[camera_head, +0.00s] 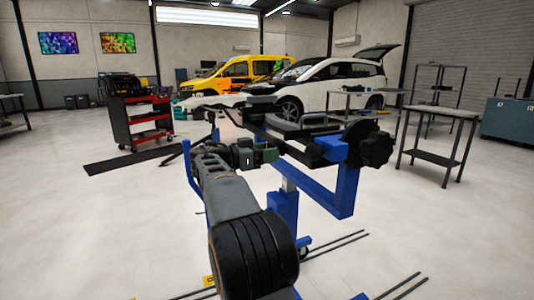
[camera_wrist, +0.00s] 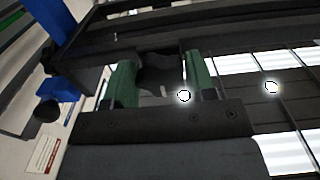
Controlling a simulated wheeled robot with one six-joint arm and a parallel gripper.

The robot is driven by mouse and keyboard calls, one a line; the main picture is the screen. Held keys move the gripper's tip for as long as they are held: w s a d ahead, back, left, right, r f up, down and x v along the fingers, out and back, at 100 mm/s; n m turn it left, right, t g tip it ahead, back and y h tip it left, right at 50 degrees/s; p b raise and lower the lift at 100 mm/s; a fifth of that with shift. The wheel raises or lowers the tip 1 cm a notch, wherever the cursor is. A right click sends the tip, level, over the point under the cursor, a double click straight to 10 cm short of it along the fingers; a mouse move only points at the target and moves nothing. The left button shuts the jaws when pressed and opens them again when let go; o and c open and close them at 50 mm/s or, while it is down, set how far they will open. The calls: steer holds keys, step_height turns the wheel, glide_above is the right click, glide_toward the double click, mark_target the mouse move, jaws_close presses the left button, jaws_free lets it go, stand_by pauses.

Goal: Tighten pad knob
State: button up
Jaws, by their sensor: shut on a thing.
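My gripper (camera_head: 268,155) reaches out to a blue and black stand in the head view. In the wrist view, its two green fingers (camera_wrist: 160,82) are on either side of a dark lobed knob (camera_wrist: 160,68) and are shut on it. The knob sits under a dark bar of the stand (camera_wrist: 200,30); its far side is hidden. In the head view the gripped knob is hidden behind my gripper and the frame. Another large black lobed knob (camera_head: 376,146) stands free at the right end of the blue frame (camera_head: 344,190).
A grey-topped table (camera_head: 440,111) stands at the right and a red tool cart (camera_head: 140,122) at the left. A white car (camera_head: 330,80) and a yellow van (camera_head: 238,70) are behind. The stand's legs (camera_head: 335,245) spread low on open floor.

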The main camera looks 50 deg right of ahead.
stand_by(0.5)
steer(key=o, duration=0.9)
steer(key=p+v, duration=0.3)
steer(key=v, duration=1)
steer(key=shift+a+p, duration=0.4)
steer(key=shift+w, duration=0.15)
